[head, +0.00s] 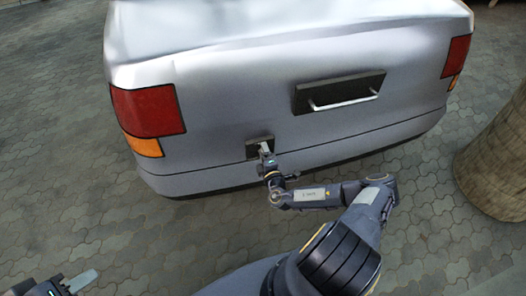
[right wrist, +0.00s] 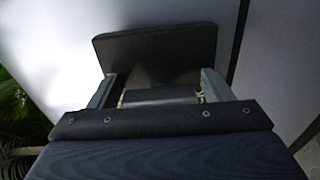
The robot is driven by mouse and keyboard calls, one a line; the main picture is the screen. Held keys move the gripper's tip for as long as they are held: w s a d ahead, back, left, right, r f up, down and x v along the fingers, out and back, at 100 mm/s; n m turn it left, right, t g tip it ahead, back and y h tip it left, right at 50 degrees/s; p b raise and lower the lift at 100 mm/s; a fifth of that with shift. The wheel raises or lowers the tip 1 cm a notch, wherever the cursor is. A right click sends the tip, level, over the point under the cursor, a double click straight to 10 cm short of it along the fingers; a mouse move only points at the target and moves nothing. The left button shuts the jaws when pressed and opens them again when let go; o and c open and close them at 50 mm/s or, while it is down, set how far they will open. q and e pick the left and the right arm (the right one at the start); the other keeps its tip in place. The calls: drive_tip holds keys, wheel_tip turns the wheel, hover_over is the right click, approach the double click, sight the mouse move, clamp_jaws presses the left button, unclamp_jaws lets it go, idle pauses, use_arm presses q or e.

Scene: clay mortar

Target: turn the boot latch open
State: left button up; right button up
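The boot latch, a small dark plate (head: 259,147) with a pale handle, sits low on the back of a silver car (head: 230,95). In the right wrist view the dark plate (right wrist: 155,50) is right in front of my right gripper (right wrist: 158,88). My left gripper (head: 82,281) is at the bottom left corner, far from the car and partly cut off.
A larger dark panel with a silver grab bar (head: 343,101) is higher on the boot lid. Red and orange tail lights (head: 148,111) flank the lid. A round, woven-looking column (head: 500,165) stands at right. The paved ground (head: 120,225) left of my arm is clear.

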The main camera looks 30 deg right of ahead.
drive_tip(key=shift+o, duration=0.6)
drive_tip(key=v, duration=0.7)
drive_tip(key=shift+s, duration=0.4)
drive_tip(key=shift+a, duration=0.1)
